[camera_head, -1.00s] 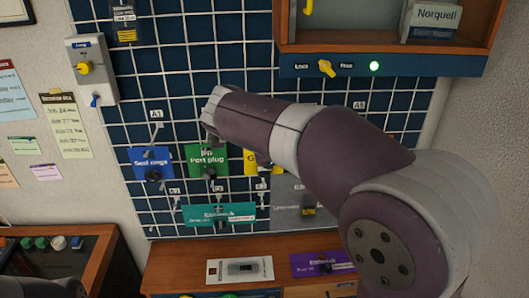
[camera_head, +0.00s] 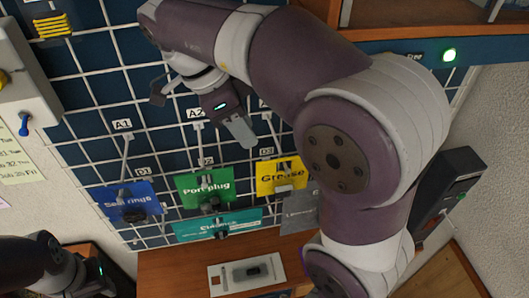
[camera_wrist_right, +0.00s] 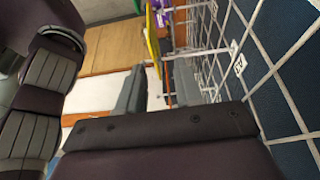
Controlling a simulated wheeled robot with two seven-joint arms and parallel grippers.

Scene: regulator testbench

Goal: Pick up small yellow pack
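The small yellow pack, labelled "Grease" (camera_head: 281,176), hangs on the blue wire-grid wall, right of the green "Port plug" pack. In the right wrist view a thin yellow edge (camera_wrist_right: 152,38), likely this pack, shows beyond the fingers. My right gripper (camera_head: 243,132) is up and left of the yellow pack, apart from it, fingers pointing down. In the right wrist view its two fingers (camera_wrist_right: 157,90) stand apart with nothing between them. My left gripper (camera_head: 90,288) is at the bottom left corner, partly cut off; its fingers are not clear.
A green pack (camera_head: 205,188), a blue pack (camera_head: 128,202), a teal pack (camera_head: 217,225) and a grey pack (camera_head: 300,214) hang close around. A wooden ledge (camera_head: 170,272) carries a white tray (camera_head: 228,283) below. A dark box (camera_head: 448,190) is at right.

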